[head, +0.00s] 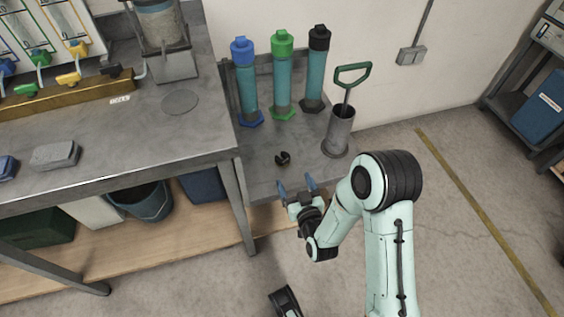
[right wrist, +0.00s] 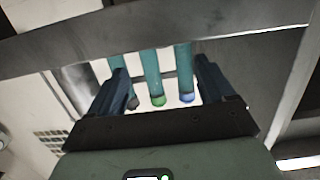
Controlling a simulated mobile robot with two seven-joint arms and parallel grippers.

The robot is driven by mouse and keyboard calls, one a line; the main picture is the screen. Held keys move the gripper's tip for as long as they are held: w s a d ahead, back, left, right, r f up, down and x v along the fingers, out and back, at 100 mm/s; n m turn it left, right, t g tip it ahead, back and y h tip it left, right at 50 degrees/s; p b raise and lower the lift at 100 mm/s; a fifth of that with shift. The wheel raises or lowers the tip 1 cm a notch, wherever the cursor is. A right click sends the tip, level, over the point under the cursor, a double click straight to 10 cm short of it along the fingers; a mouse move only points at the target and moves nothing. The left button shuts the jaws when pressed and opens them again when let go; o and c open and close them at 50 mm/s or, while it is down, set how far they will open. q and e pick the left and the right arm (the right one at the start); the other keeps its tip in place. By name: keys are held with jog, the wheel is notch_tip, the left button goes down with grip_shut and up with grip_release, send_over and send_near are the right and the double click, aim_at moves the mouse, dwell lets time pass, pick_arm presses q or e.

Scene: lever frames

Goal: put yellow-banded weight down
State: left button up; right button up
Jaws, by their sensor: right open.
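I cannot make out a yellow-banded weight in either view. A small dark object (head: 283,158) lies on the grey side table (head: 262,184), and no yellow band shows on it. My right gripper (head: 297,184) is at the table's front edge, just in front of the dark object and apart from it. Its two blue fingers are spread with nothing visible between them. In the right wrist view the fingers of the right gripper (right wrist: 161,68) are apart, with the tubes far behind them. My left gripper is not identifiable in these views.
Blue-capped (head: 244,82), green-capped (head: 282,76) and black-capped (head: 316,70) tubes stand at the table's back. A metal cylinder (head: 340,130) with a green-handled tool stands at its right. The workbench (head: 120,140) is left, holding a grey block (head: 54,155). Floor at right is clear.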

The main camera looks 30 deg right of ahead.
aim_at(284, 160)
jog(key=x, duration=0.4)
jog(key=shift+w+f, duration=0.1)
jog(key=shift+w, duration=0.2)
jog(key=b+x, duration=0.1)
jog(key=x, duration=0.4)
jog(key=shift+w+a+b, duration=0.15)
jog(key=shift+b, duration=0.15)
pick_arm(q)
jog(key=shift+g, duration=0.7)
jog(key=s+f, duration=0.1)
jog(key=s, duration=0.1)
jog(key=s+f, duration=0.1)
jog(key=f, duration=0.1)
jog(key=shift+s+a, duration=0.2)
jog(key=shift+s, duration=0.2)
pick_arm(e)
jog(key=c, duration=1.4)
